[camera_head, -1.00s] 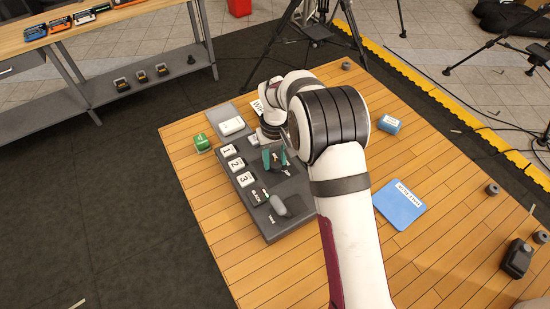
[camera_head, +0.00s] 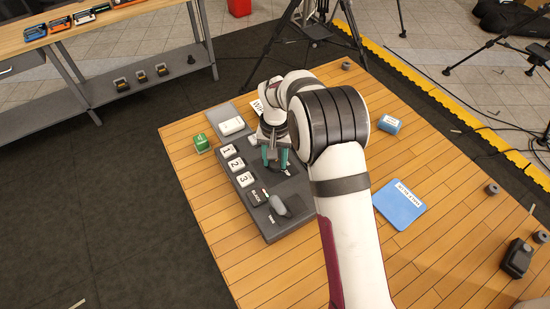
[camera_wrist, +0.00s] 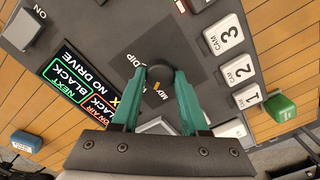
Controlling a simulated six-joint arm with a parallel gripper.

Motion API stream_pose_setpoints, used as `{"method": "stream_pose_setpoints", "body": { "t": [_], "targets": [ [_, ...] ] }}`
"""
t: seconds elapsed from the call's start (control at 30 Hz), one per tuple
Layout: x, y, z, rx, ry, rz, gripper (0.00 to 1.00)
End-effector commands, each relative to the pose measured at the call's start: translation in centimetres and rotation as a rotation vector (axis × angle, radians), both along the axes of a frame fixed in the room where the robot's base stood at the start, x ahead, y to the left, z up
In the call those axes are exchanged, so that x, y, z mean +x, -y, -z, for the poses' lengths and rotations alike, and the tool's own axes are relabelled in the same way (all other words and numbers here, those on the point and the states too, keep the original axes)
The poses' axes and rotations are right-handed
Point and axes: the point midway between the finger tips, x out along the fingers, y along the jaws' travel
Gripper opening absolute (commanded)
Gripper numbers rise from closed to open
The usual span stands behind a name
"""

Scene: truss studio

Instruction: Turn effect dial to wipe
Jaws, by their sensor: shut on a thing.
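The effect dial (camera_wrist: 160,72) is a small round black knob with an orange mark, on a dark square plate of the switcher panel (camera_head: 265,228). My gripper (camera_head: 275,161) is over the panel's far part, its teal fingers pointing down. In the wrist view the two fingers are shut on the dial, one on each side. The orange mark points toward the bottom of the wrist view, slightly left. The word DIP shows left of the dial. Other lettering beside it is partly covered, and I cannot read a wipe label there. The dial is hidden in the head view.
White camera buttons 1, 2 and 3 (camera_head: 232,165) line the panel's left side. A grey lever (camera_head: 279,205) stands near its front. A lit display (camera_wrist: 80,85) is beside the dial. A green block (camera_head: 201,142) and blue pad (camera_head: 401,205) lie on the wooden floor.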

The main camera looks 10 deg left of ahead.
Motion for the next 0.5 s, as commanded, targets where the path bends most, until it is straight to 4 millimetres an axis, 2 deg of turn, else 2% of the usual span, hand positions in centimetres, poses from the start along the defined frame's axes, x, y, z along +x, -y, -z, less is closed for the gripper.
{"method": "stream_pose_setpoints", "body": {
  "t": [0.5],
  "targets": [
    [-0.03,-0.01,-0.06,0.001,-0.001,0.401,0.00]
  ]
}}
